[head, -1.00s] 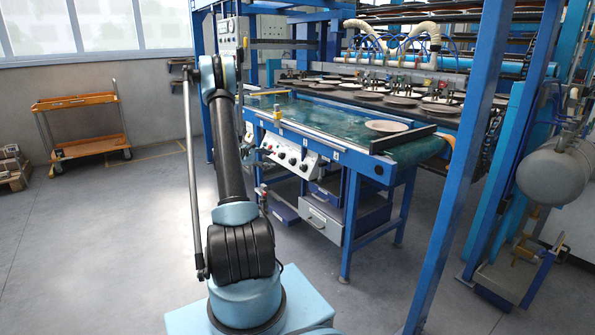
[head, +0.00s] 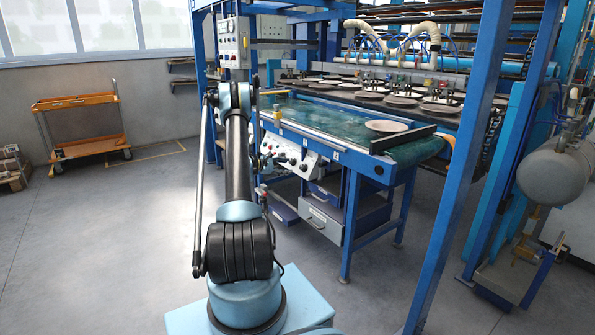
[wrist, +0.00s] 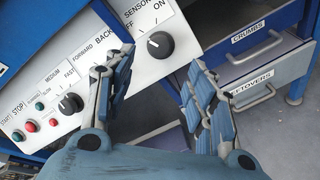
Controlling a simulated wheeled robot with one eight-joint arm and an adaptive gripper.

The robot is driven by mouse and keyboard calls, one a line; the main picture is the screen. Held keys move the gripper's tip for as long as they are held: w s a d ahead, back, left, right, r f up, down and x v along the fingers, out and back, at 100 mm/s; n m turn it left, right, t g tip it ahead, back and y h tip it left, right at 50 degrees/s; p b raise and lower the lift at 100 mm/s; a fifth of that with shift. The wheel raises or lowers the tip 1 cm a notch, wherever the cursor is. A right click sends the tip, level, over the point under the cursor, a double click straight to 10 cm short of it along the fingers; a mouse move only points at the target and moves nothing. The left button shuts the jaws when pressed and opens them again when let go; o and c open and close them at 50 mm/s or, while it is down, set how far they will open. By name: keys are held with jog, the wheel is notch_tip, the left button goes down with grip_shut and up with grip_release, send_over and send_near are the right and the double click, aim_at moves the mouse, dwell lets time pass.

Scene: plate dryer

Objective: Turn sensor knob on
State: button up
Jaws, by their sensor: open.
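The sensor knob (wrist: 161,45) is a round black knob on the white control panel (wrist: 97,66), under the labels SENSORS, OFF and ON. A pale mark on it shows on its left, on the OFF side. My gripper (wrist: 160,60) is open and empty in the wrist view. Its two fingers stand apart, with the knob seen beyond the gap between their tips. I see no contact with the knob. In the head view the panel (head: 300,163) is on the front of the blue machine, and my arm hides part of that area.
A second black knob (wrist: 70,103) sits on the panel's left by SLOW, MEDIUM and FAST, near red and green buttons (wrist: 28,126). Drawers marked CRUMBS (wrist: 253,48) and LEFTOVERS (wrist: 265,98) are to the right. A blue post (head: 462,160) stands right of my arm.

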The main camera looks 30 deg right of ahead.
aim_at(301, 167)
jog(key=x, duration=0.9)
jog(key=c, duration=1.1)
